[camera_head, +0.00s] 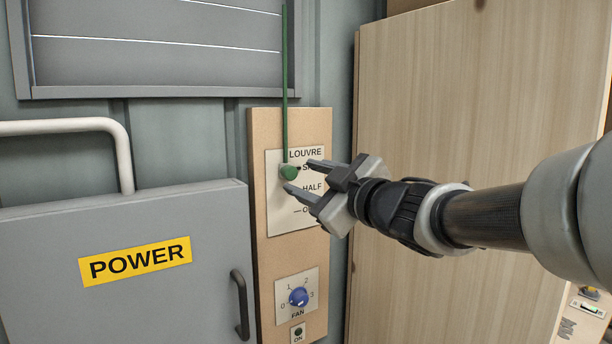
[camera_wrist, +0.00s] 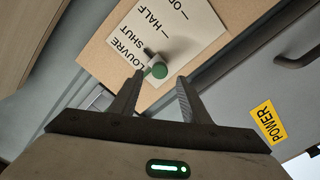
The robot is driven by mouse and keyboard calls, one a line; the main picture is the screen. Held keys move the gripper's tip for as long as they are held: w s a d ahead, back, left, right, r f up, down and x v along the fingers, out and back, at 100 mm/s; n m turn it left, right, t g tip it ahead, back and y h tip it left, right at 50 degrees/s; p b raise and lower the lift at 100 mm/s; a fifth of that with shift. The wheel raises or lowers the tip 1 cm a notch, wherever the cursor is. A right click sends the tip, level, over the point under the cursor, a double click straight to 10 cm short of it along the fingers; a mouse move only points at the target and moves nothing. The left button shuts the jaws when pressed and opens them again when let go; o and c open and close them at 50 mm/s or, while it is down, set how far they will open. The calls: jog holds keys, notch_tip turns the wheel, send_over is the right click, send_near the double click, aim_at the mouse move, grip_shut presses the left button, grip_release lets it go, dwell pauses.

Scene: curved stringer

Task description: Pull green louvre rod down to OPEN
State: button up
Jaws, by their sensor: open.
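The green louvre rod (camera_head: 285,85) hangs vertically from the louvre and ends in a green knob (camera_head: 289,173). The knob stands at the top of a white plate (camera_head: 281,221) marked LOUVRE, with SHUT, HALF and a lowest label partly hidden by my gripper. The knob is level with the SHUT mark. My gripper (camera_head: 299,175) is open, coming from the right, with one fingertip above and one below the knob's height. In the wrist view the knob (camera_wrist: 159,70) appears just beyond the gap between the fingertips (camera_wrist: 159,77). I cannot tell whether they touch it.
A grey louvre (camera_head: 160,45) is above left. A grey POWER cabinet (camera_head: 60,240) with a black handle (camera_head: 240,305) stands at left, a white pipe rail (camera_head: 60,126) above it. A blue FAN dial (camera_head: 299,296) is below. A wooden panel (camera_head: 450,100) stands at right.

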aim_at(291, 173)
jog(key=x, duration=0.5)
grip_shut()
